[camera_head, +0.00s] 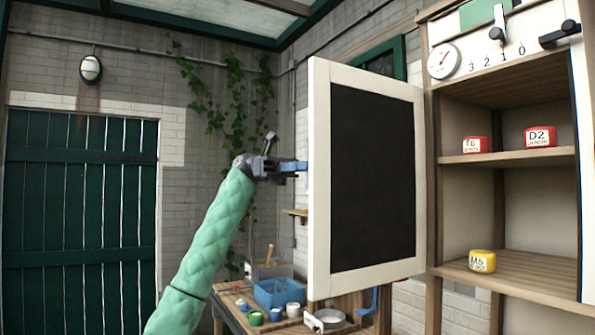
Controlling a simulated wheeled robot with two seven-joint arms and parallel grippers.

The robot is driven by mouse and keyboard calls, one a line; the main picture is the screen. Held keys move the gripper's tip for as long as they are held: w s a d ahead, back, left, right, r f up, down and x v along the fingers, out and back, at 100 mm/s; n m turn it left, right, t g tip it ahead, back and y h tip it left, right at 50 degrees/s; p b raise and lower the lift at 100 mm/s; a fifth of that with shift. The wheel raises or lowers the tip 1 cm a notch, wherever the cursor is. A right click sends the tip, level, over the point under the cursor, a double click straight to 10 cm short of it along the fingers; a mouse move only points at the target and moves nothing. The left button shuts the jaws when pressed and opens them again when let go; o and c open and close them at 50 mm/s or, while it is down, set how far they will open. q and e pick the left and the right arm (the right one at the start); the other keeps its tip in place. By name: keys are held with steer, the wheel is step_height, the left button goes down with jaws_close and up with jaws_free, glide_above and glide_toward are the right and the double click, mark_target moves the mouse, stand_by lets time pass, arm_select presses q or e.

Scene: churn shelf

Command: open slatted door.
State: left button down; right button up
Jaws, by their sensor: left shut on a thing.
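The slatted door (372,180) of the shelf unit stands swung out at the left of the shelves. Its white frame and flat dark panel face me; no slats show on this side. My left gripper (292,167) comes in from the left on a green-sleeved arm. The exact part held, such as a handle, is hidden by the door. My right gripper is not in view.
A gauge (443,61) and levers (498,25) sit above. A workbench below the door carries a blue crate (279,293) and pots. A green plank door (80,220) stands far left.

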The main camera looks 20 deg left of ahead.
arm_select(q)
steer(key=shift+w, duration=0.25)
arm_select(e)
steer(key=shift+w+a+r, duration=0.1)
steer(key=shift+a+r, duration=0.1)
arm_select(q)
steer(key=c, duration=1.9)
jaws_free()
steer(key=o, duration=0.4)
steer(key=shift+w+d, duration=0.15)
steer(key=shift+d, duration=0.15)
steer(key=shift+c, duration=0.2)
steer(key=shift+o, duration=0.3)
steer(key=shift+w+d, duration=0.2)
steer(key=shift+d, duration=0.1)
steer(key=b+v, duration=0.2)
steer(key=v, duration=0.6)
steer(key=shift+s+a, duration=0.25)
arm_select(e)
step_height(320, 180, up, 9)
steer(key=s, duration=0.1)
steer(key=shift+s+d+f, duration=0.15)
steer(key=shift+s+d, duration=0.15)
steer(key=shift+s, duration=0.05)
